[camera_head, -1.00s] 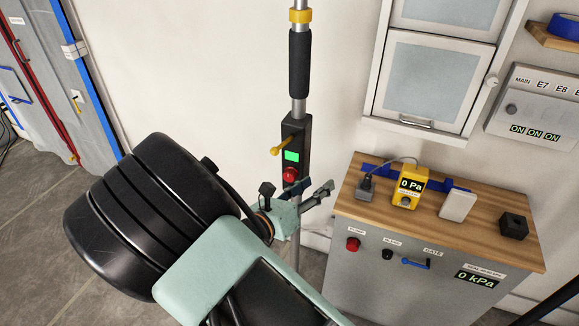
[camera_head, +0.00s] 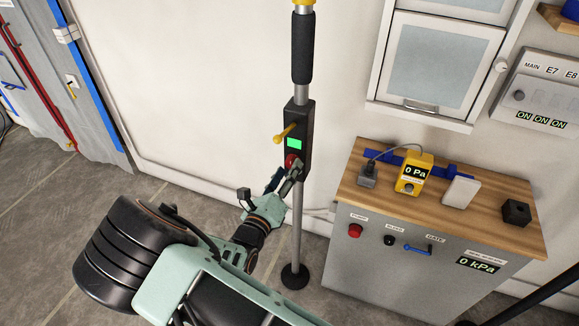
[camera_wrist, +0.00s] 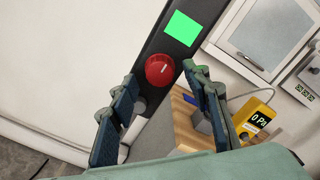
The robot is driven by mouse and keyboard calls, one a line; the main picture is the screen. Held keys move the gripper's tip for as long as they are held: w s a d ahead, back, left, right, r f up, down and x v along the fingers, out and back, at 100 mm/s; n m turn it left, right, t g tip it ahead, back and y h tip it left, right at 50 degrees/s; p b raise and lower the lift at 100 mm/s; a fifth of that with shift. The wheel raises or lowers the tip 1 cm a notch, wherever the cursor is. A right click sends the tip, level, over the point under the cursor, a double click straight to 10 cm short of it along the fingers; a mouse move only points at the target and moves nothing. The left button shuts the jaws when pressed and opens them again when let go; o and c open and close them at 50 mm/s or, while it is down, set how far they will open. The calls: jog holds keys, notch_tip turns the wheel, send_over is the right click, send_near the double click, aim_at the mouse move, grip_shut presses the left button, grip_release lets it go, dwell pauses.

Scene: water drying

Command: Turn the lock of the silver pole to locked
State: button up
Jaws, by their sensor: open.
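The silver pole (camera_head: 297,222) stands upright on a round black base, with a black control box partway up. The box carries a yellow lever (camera_head: 284,133), a green screen (camera_head: 294,143) and a red knob (camera_head: 291,161), which I take to be the lock. In the wrist view the red knob (camera_wrist: 160,70) has a white mark pointing up and slightly right. My gripper (camera_head: 283,180) is just below and in front of the knob. In the wrist view my gripper (camera_wrist: 162,98) is open, its blue-padded fingers either side of and short of the knob. Nothing is between them.
A wood-topped grey cabinet (camera_head: 520,243) stands right of the pole, with a yellow gauge (camera_head: 414,174) reading 0 Pa. A white wall cabinet and a switch panel (camera_head: 540,94) hang above.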

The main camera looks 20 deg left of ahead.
jog(key=shift+w, duration=0.95)
jog(key=shift+c, duration=0.3)
jog(key=c, duration=1.1)
